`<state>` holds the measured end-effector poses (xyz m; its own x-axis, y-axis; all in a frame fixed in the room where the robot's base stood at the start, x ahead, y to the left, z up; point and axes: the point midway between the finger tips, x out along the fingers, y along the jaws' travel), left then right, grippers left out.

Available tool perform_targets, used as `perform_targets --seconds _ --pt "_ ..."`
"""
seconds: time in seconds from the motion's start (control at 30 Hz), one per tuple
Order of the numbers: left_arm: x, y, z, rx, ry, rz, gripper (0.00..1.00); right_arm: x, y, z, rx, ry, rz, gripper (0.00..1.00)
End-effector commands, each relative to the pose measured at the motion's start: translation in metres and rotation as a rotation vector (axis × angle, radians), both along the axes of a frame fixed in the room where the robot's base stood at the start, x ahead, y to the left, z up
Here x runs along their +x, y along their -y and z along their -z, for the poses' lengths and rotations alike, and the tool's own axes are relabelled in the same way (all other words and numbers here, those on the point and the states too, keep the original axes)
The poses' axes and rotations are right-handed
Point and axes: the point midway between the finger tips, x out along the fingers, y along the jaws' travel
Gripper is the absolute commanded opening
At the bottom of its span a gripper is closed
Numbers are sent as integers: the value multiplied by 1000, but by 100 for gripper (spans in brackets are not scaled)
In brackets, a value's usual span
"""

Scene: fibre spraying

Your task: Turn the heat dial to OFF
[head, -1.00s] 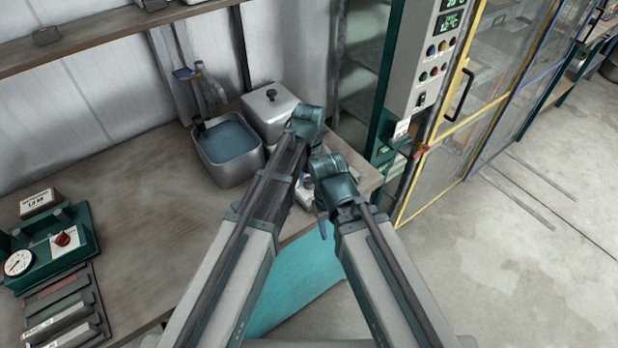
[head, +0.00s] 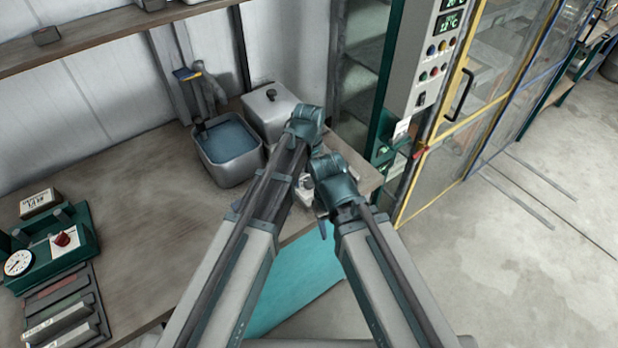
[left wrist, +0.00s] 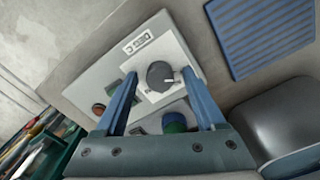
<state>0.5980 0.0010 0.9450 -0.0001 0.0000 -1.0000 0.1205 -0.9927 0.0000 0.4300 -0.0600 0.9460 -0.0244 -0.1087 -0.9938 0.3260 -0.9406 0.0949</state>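In the left wrist view a round dark grey dial (left wrist: 160,75) with a pale pointer mark sits on a white plate on a light grey control box (left wrist: 90,85). The pointer is toward the picture's right; no OFF mark is readable. My left gripper (left wrist: 159,77) is open, with its two blue fingers apart on either side of the dial. I cannot tell if they touch it. In the head view my arms hide the dial and most of the left gripper.
The box also carries a green-blue knob (left wrist: 174,122) and a red button (left wrist: 98,108). In the head view a water basin (head: 229,149) and a lidded metal box (head: 268,110) stand on the bench (head: 120,205). A tall control panel (head: 425,65) stands at the right.

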Motion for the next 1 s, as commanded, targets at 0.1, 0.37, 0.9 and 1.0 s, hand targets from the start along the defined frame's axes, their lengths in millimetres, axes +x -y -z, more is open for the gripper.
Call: perform_targets --seconds 0.1,0.37,0.9,1.0 --pt "0 0 0 0 0 1 72 0 0 0 0 0 0 50" --pt "0 0 -5 0 0 1 72 0 0 -5 0 0 0 50" --pt "0 0 -72 0 0 1 72 0 0 -72 0 0 -1 50" --pt "0 0 -87 0 0 1 72 0 0 -87 0 0 -2 50"
